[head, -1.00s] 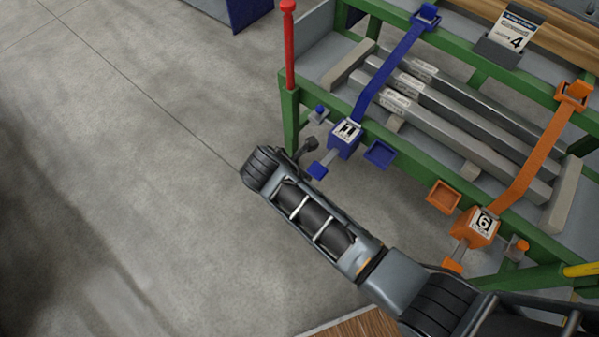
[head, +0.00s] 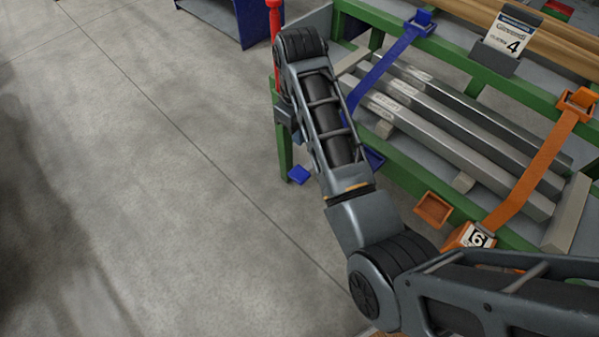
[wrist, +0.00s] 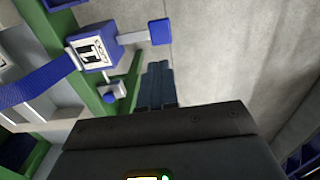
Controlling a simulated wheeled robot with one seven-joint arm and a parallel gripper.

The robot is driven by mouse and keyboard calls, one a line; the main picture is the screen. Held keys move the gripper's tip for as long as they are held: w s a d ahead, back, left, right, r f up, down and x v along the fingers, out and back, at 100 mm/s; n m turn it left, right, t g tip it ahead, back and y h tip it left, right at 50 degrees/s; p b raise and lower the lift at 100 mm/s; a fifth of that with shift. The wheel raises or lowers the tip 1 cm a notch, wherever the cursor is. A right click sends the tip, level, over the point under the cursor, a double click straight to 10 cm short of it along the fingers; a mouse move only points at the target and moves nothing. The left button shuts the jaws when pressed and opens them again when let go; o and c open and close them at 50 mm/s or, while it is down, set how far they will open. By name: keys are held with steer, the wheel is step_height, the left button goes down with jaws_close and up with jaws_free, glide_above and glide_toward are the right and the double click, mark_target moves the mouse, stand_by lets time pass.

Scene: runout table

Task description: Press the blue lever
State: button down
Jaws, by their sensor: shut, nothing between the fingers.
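The wrist view shows the pad (wrist: 160,31) on a grey bar that joins a blue ratchet box (wrist: 92,50) with a white number label. A small blue knob (wrist: 112,92) sits on the box's near side. My gripper (wrist: 158,68) is shut and empty, its fingertips appearing just below the pad in the wrist view. I cannot tell the gap in depth.
A blue strap (head: 385,68) runs from the box over metal bars on the green-framed table (head: 400,188). An orange strap (head: 540,165) and orange ratchet box (head: 468,238) are at the right. A red post (head: 273,28) stands at the corner. Open floor (head: 150,190) lies left.

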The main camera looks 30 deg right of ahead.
mark_target(299, 175)
steer(key=shift+f, duration=0.1)
stand_by(0.3)
step_height(299, 175, down, 14)
steer(key=shift+r+b, duration=0.1)
steer(key=shift+b, duration=0.5)
stand_by(0.3)
steer(key=shift+s+a+f+t+h, duration=0.1)
steer(key=shift+a+f+t+h, duration=0.05)
steer(key=shift+f+h, duration=0.4)
steer(key=shift+s+a+f+t+h, duration=0.1)
steer(key=shift+a+f+t+h, duration=0.05)
steer(key=shift+f+h, duration=0.4)
step_height(299, 175, down, 3)
steer(key=t+h+b, duration=0.1)
steer(key=h+b, duration=0.1)
steer(key=h, duration=0.1)
steer(key=shift+f+b, duration=0.2)
steer(key=shift+b, duration=0.15)
steer(key=shift+f, duration=0.45)
steer(key=shift+d+f+b, duration=0.1)
steer(key=shift+f+b, duration=0.05)
steer(key=shift+b, duration=0.15)
